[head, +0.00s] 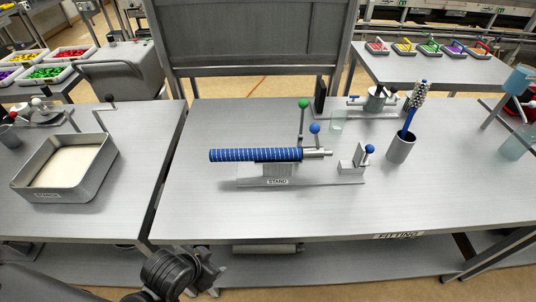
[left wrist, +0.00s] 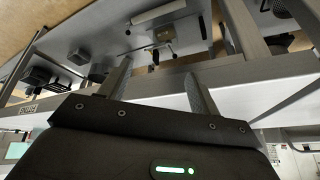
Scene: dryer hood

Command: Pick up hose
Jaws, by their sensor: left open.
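The hose (head: 255,155) is blue with thin pale stripes. In the head view it lies level on the stand (head: 345,178), in the middle of the table, with a metal fitting at its right end. My left gripper (head: 212,274) is low in the head view, in front of the table's front edge and apart from the hose. In the left wrist view my left gripper (left wrist: 158,78) has its two fingers spread, with nothing between them. I cannot make out the hose clearly in that view. My right gripper is in neither view.
A green-knobbed lever (head: 303,104) and a blue-knobbed lever (head: 315,128) rise behind the hose. A cup with a blue brush (head: 401,148) stands to the right. A starch tray (head: 65,193) sits on the left table. The fitting table's (head: 230,220) front strip is bare.

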